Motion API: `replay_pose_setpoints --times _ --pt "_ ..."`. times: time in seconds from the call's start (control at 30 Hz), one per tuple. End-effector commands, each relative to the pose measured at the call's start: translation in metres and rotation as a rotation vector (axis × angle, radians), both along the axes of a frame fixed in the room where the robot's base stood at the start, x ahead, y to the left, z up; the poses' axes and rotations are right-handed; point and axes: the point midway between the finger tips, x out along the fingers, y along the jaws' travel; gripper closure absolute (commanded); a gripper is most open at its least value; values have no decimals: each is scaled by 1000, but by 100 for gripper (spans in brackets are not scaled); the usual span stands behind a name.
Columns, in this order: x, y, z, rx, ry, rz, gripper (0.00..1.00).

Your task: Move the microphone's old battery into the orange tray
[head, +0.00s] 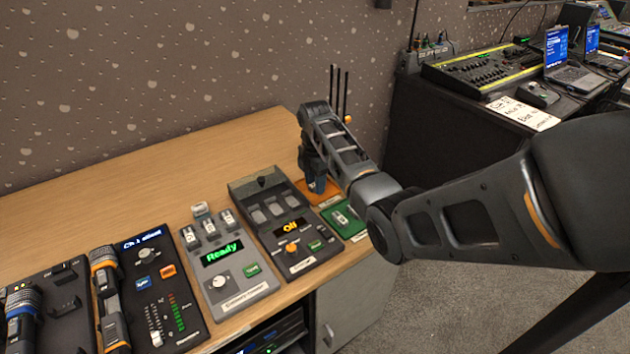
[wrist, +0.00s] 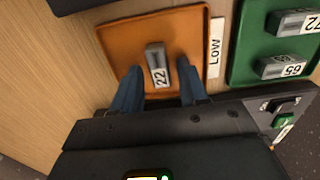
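The orange tray (wrist: 190,30) lies on the wooden counter with a LOW label (wrist: 216,47) beside it in the wrist view. A grey battery (wrist: 157,62) marked 22 lies in the tray. My gripper (wrist: 161,66) is over the tray, its two blue fingers apart on either side of the battery with gaps showing, so it is open. In the head view my gripper (head: 316,186) points down at the orange tray (head: 330,193) and hides much of it, including the battery. Two microphones, one with a blue band (head: 22,305) and one with an orange band (head: 103,265), lie at the left.
A green tray (wrist: 246,48) with grey batteries marked 65 (wrist: 283,66) and 72 (wrist: 295,22) stands beside the orange one. A charger reading Ready (head: 225,270) and a dark device reading Off (head: 290,250) stand left of the trays. The counter behind is clear.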

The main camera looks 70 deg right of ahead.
Motion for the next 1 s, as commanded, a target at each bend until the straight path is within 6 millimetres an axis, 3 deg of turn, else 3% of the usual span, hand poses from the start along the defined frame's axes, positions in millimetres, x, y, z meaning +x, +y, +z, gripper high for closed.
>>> replay_pose_setpoints --times 0.37,0.8,1.0 --pt "0 0 7 -1 -2 0 54" --pt "1 -1 89 -3 -3 0 54" --pt "1 -1 116 -1 -2 0 54"
